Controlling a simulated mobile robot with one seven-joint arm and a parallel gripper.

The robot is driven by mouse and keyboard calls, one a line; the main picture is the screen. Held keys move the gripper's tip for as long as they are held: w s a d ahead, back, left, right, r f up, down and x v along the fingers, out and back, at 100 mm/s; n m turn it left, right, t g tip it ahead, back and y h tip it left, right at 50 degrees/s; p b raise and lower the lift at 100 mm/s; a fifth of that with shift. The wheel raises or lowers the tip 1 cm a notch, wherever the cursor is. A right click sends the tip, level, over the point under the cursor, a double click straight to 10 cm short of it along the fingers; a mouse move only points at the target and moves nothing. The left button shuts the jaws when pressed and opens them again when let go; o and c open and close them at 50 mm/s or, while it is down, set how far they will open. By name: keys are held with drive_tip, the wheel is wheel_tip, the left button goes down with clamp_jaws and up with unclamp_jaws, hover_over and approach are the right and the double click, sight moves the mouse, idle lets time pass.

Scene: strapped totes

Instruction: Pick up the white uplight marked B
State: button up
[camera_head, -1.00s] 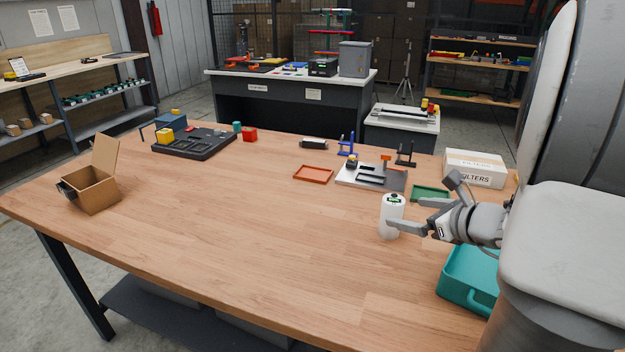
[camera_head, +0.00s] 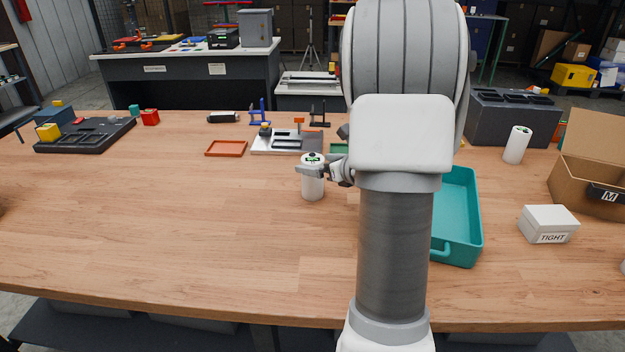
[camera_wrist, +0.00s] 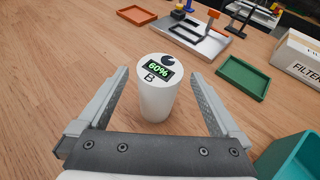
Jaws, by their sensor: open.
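The white uplight (camera_wrist: 157,92) is an upright cylinder with a dark display reading 60% and the letter B on its top. It stands on the wooden table between the fingers of my gripper (camera_wrist: 157,88) in the wrist view, with a gap to each finger. My gripper is open. In the head view the uplight (camera_head: 312,184) shows left of my arm, and my gripper (camera_head: 318,170) is at its upper part. My arm hides much of the hand there. Another white cylinder (camera_head: 516,145) stands at the right; its marking is too small to read.
A teal tote (camera_head: 458,225) stands just right of my arm. An orange tray (camera_head: 226,148), a grey fixture plate (camera_head: 285,145) and a green tray (camera_wrist: 243,78) lie behind the uplight. A white box (camera_head: 548,224) and an open carton (camera_head: 590,185) are at right.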

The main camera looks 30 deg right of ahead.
drive_tip(key=shift+b+x, duration=0.35)
drive_tip(key=shift+x, duration=2.45)
drive_tip(key=shift+c, duration=0.2)
clamp_jaws()
